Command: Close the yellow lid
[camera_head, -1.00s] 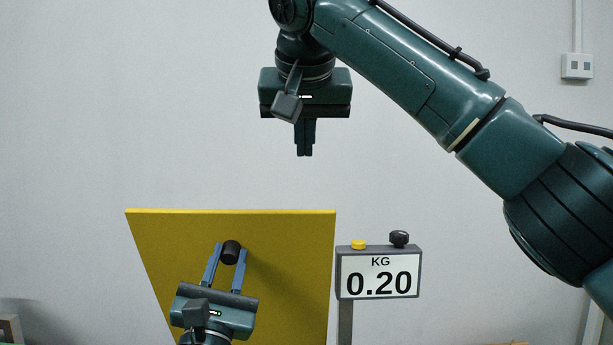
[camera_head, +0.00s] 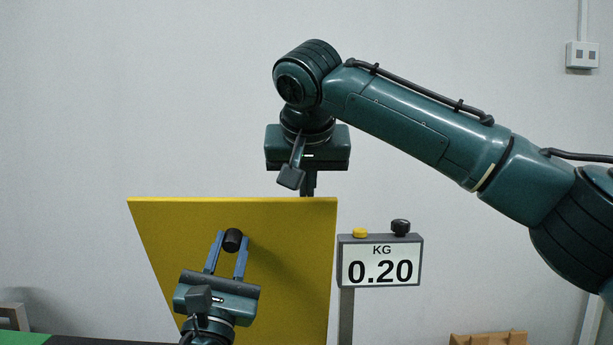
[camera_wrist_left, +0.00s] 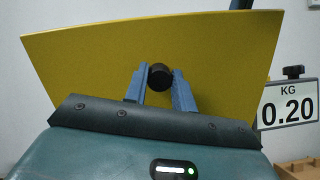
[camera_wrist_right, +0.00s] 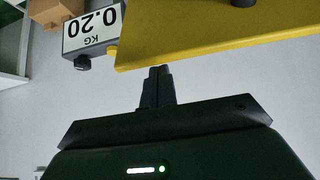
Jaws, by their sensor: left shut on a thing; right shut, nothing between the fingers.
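The yellow lid (camera_head: 285,255) stands raised and nearly upright in the head view, with a black knob (camera_head: 233,240) on its face. It also fills the upper part of the left wrist view (camera_wrist_left: 220,60) and the top right of the right wrist view (camera_wrist_right: 200,35). My left gripper (camera_head: 229,243) has its blue fingers on either side of the knob, gripping it; the knob shows between them in the left wrist view (camera_wrist_left: 159,77). My right gripper (camera_head: 308,192) is shut and empty, pointing down at the lid's top edge. Its fingertips are partly hidden behind that edge.
A scale display (camera_head: 380,262) reading 0.20 KG stands on a post just right of the lid, with a yellow and a black button on top. A cardboard box (camera_head: 488,339) is at the lower right. A green surface (camera_head: 22,338) shows at the lower left.

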